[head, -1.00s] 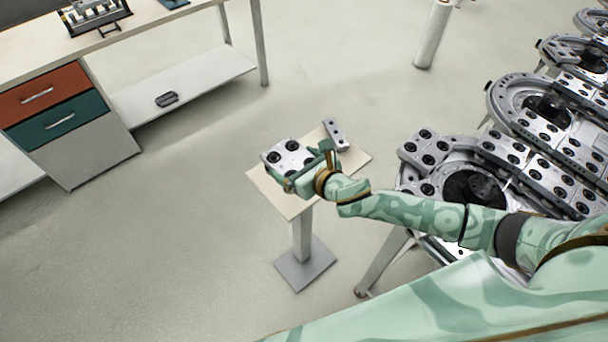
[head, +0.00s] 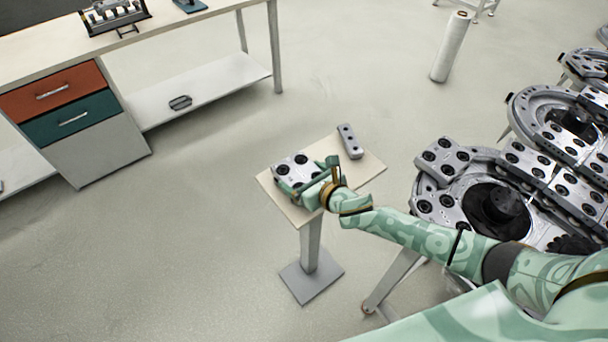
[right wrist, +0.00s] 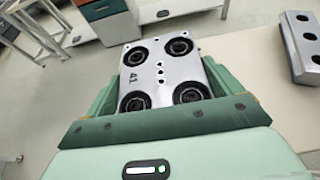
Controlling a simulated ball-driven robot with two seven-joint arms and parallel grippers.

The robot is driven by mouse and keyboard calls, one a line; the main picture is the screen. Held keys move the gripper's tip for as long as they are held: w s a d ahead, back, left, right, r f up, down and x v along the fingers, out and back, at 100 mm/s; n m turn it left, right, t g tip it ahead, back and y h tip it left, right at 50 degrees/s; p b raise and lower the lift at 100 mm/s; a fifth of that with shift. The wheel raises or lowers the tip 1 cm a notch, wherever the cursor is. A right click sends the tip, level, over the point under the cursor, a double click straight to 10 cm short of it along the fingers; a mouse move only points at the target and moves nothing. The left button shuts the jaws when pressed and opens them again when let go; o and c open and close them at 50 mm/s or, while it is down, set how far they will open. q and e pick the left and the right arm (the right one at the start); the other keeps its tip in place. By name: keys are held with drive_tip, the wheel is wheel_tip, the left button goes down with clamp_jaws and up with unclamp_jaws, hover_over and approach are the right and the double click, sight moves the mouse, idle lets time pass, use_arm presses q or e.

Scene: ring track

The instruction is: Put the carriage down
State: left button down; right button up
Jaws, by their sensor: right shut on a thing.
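The carriage (head: 298,166) is a silver plate with black rollers at its corners. In the right wrist view the carriage (right wrist: 158,72) bears the number 41. My right gripper (head: 306,180) is shut on it; in the wrist view the green fingers (right wrist: 155,95) lie along both its sides. The carriage is over the left part of a small pedestal table (head: 368,172). I cannot tell whether it touches the top. My left gripper is not in view.
A grey block with holes (head: 350,142) lies on the same tabletop, right of the carriage. The ring track (head: 480,190) with several carriages stands at right. A workbench with drawers (head: 70,115) is at upper left. A white roll (head: 450,48) stands behind.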

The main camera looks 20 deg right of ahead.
drive_tip(key=shift+w, duration=0.1)
drive_tip(key=o, duration=1.6)
drive_tip(key=shift+f, duration=0.1)
drive_tip(key=shift+c, duration=0.2)
drive_tip(key=shift+r, duration=0.3)
drive_tip(key=p+v, duration=0.3)
drive_tip(key=v, duration=0.9)
drive_tip(key=shift+f, duration=0.15)
